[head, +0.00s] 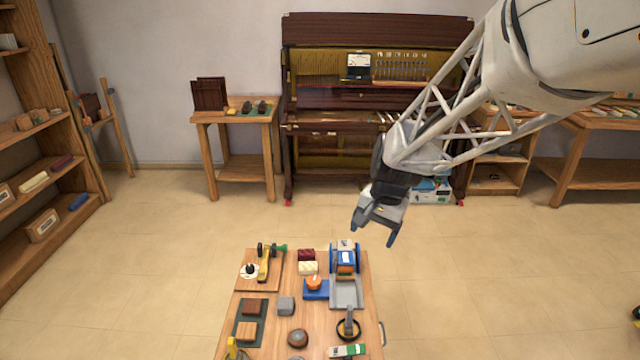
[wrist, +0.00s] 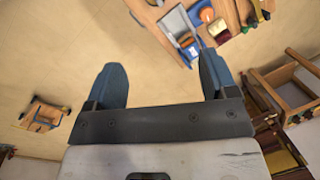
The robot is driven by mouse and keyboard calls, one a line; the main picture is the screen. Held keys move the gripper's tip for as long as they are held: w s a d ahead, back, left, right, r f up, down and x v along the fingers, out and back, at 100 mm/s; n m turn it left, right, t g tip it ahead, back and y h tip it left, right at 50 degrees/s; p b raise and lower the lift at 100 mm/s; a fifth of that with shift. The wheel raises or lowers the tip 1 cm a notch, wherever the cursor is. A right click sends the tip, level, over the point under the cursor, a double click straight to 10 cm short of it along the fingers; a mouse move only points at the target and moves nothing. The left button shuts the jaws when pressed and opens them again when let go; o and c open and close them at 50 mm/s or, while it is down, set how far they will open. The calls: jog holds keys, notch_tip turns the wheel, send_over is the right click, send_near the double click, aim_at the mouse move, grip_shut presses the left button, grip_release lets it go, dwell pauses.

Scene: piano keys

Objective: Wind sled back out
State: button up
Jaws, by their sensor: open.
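A grey and blue device stands at the right side of the workbench (head: 268,320). Its blue frame (head: 333,259) is at the far end, with an orange and blue block (head: 346,270) inside it. A grey bed (head: 346,292) runs toward me, and a black handwheel (head: 349,329) with an upright grey post is at the near end. I cannot tell which part is the sled. The device also shows at the top of the wrist view (wrist: 180,28). My gripper (head: 374,232) is open and empty, in the air beyond the bench's far right edge, apart from the device.
On the bench, an orange round piece on a blue base (head: 314,285), a grey block (head: 286,306) and a brown dome (head: 298,338) stand left of the device. A brass tool (head: 264,264) sits on a wooden board. An upright piano (head: 330,100) stands behind.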

jog(key=w+a+f+m+g, duration=0.1)
jog(key=w+a+f+m, duration=0.35)
jog(key=w+f, duration=0.85)
jog(key=m+g+y, duration=0.2)
send_near(314, 280)
jog(key=f, duration=0.1)
jog(key=shift+s+a+f, duration=0.1)
jog(key=shift+s+a, duration=0.3)
jog(key=shift+s, duration=0.05)
jog(key=shift+f, duration=0.15)
jog(key=shift+x, duration=3.8)
jog(key=shift+w, duration=0.15)
jog(key=shift+c, duration=0.2)
jog(key=c, duration=0.9)
jog(key=shift+o, duration=0.2)
